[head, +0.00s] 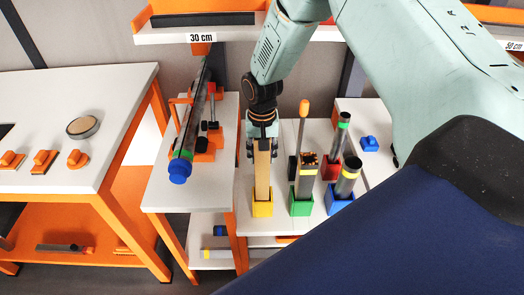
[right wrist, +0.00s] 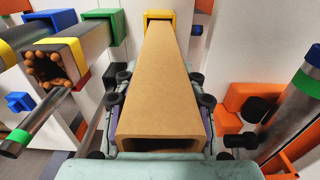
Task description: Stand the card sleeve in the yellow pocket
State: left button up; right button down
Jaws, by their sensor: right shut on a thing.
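The card sleeve (head: 262,178) is a long, brown, square hollow tube standing upright, its lower end at the yellow pocket (head: 262,209). My right gripper (head: 262,138) is shut on the sleeve near its top, coming down from above. In the right wrist view the gripper's fingers (right wrist: 160,88) press both sides of the sleeve (right wrist: 160,62). The sleeve's open end faces that camera, and its far end meets the yellow pocket (right wrist: 151,14). The pocket walls hide the sleeve's bottom, so I cannot tell how deep it sits. My left gripper is not in view.
A long blue-capped tube (head: 180,172) lies on orange supports at left. A shelf labelled 30 cm (head: 205,36) hangs behind. A left table (head: 50,110) holds small orange parts.

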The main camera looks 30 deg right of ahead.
aim_at(262, 171)
jog(key=shift+d+f+b, duration=0.15)
jog(key=shift+f+b, duration=0.15)
jog(key=shift+f, duration=0.4)
jog(key=shift+f+b, duration=0.55)
jog(key=shift+f, duration=0.35)
jog(key=shift+f+b, duration=0.45)
jog(key=shift+f, duration=0.4)
jog(key=shift+f+b, duration=0.55)
jog(key=shift+f, duration=0.3)
jog(key=shift+f+b, duration=0.3)
jog(key=shift+f, duration=0.25)
jog(key=c, duration=0.7)
grip_release()
jog(key=shift+r, duration=0.1)
